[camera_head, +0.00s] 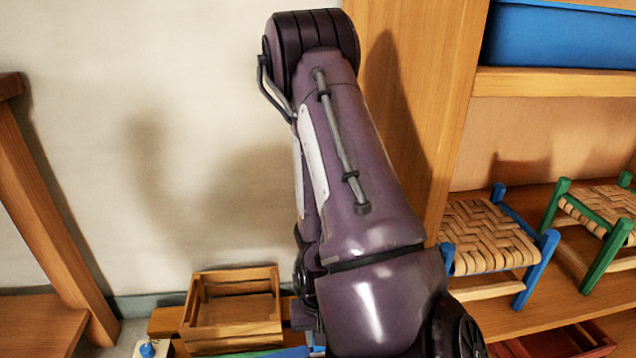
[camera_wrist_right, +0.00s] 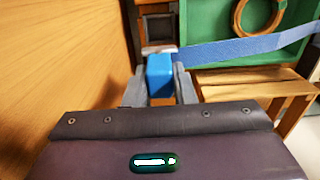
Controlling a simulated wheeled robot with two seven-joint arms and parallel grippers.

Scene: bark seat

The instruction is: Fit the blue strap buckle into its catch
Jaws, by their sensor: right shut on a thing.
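In the right wrist view my right gripper (camera_wrist_right: 160,88) is shut on a blue block, which I take for the strap buckle (camera_wrist_right: 159,72). A grey finger stands on each side of it. A blue strap (camera_wrist_right: 250,48) runs from beside the buckle to the right edge of the picture. A pale metallic piece (camera_wrist_right: 158,49) shows at the far end of the buckle; I cannot tell whether it is the catch or whether they touch. In the head view my arm covers the middle, and the buckle cannot be made out. My left gripper is not in view.
A wooden crate (camera_head: 232,337) stands at the lower middle. Woven stools with blue (camera_head: 488,238) and green (camera_head: 600,210) frames stand on the right shelf, below a blue bin (camera_head: 560,38). A green tray (camera_wrist_right: 215,22) holds a ring (camera_wrist_right: 240,22). A wooden panel (camera_wrist_right: 65,65) stands close left of the gripper.

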